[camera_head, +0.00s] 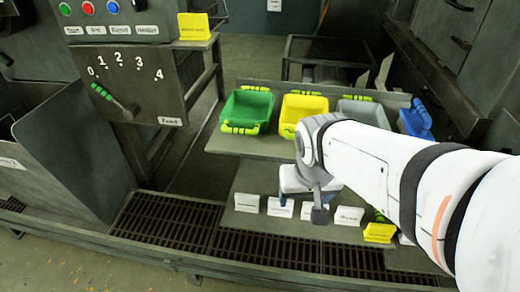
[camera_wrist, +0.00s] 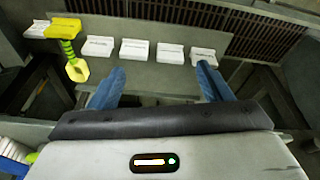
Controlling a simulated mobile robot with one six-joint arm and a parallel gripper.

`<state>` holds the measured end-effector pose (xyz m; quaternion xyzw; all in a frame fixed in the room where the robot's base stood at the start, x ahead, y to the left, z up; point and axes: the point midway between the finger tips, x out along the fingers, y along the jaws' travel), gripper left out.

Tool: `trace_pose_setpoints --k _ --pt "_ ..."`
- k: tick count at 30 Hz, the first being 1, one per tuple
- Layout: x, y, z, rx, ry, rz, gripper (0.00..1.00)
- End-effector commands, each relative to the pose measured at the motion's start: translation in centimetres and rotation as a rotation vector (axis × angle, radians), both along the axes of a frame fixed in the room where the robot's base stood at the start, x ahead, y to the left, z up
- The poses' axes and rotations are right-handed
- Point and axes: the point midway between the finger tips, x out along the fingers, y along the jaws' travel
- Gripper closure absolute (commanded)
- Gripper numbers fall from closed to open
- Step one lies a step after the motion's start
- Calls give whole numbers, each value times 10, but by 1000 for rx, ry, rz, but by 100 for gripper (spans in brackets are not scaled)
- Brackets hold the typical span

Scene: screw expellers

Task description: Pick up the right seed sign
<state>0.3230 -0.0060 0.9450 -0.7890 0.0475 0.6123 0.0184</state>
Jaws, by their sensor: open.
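Several small white signs stand in a row on the low grey shelf (camera_head: 262,179). The lettering is too small to read, so I cannot tell which is the right seed sign.
Green (camera_head: 247,107), yellow (camera_head: 300,108) and grey (camera_head: 363,112) bins sit on the upper shelf behind. A control panel (camera_head: 125,85) stands at left.

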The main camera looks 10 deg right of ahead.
Motion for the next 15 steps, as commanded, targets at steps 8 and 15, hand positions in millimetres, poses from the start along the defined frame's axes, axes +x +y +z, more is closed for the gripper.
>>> trace_pose_setpoints --k 8,15 --pt "25 14 -124 -18 -51 -98 5" --pt "46 29 -201 -13 -105 -171 0"
